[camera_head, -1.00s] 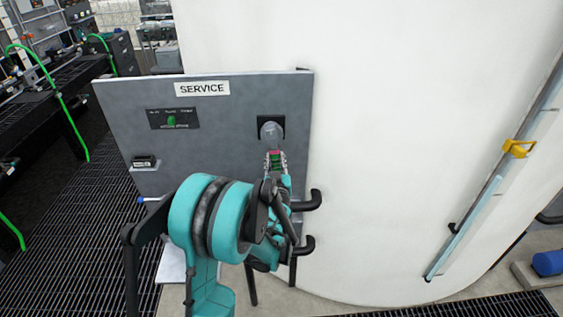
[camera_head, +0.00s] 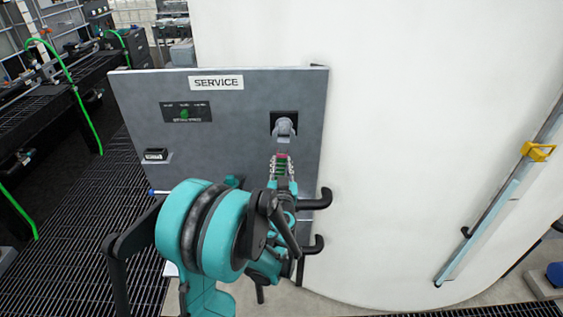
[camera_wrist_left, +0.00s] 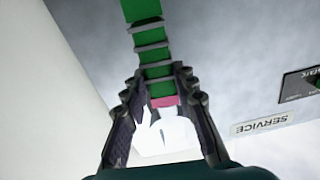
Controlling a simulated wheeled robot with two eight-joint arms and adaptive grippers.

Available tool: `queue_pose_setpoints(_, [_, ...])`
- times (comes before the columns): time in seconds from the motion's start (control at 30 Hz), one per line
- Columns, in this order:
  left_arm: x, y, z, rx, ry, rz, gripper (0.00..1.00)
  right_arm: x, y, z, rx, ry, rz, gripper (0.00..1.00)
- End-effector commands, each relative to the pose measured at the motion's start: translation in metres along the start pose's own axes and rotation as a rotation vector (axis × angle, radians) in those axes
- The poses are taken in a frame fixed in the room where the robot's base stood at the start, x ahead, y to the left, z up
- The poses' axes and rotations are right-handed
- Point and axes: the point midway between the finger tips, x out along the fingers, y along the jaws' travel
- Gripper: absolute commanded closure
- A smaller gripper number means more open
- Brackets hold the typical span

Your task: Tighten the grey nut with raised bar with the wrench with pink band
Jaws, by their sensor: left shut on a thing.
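The wrench with pink band is in my left gripper (camera_head: 281,162). Its green ribbed handle (camera_wrist_left: 152,52) and the pink band (camera_wrist_left: 164,101) show between the two fingers in the left wrist view. The fingers are shut on the handle. In the head view the wrench points up the grey panel, and its grey head (camera_head: 284,127) lies over the black square plate (camera_head: 291,115). The grey nut with raised bar cannot be made out apart from the wrench head, so I cannot tell how they are seated. My right gripper is out of view.
The grey service panel (camera_head: 230,130) carries a label (camera_head: 216,83) and a small display (camera_head: 187,112). Black hooks (camera_head: 322,200) stick out at its right edge. A large white tank (camera_head: 410,130) stands to the right. Dark grating floor (camera_head: 105,215) lies to the left.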

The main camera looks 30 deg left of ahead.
Motion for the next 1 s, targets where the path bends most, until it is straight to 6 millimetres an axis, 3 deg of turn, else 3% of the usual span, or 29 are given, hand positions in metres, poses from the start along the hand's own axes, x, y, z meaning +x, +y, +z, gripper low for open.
queue_pose_setpoints(0.5, [-0.030,0.001,0.000,-0.001,0.000,0.001,1.00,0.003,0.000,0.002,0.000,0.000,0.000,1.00])
queue_pose_setpoints(1.0, [-0.030,0.001,0.000,-0.001,0.000,0.002,1.00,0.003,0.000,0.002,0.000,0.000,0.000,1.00])
